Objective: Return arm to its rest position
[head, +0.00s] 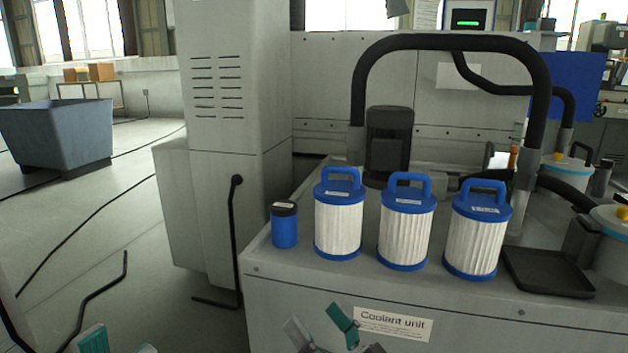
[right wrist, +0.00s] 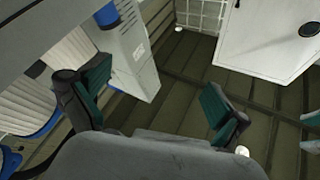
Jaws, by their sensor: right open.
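My right gripper (head: 322,328) shows at the bottom middle of the head view, in front of the coolant unit (head: 270,290) and just left of its label. In the right wrist view its two teal-padded fingers (right wrist: 155,98) stand wide apart with nothing between them. My left gripper (head: 115,345) is only partly in view at the bottom left of the head view. One teal pad shows there, and the rest is cut off by the frame edge, so its opening cannot be judged.
Three white pleated filters with blue handles (head: 339,228) (head: 405,235) (head: 476,240) stand upright on the unit's top. A blue jar with a black lid (head: 284,226) is left of them; a black tray (head: 548,272) is right. A black hose (head: 450,42) arches behind. Floor at left holds cables.

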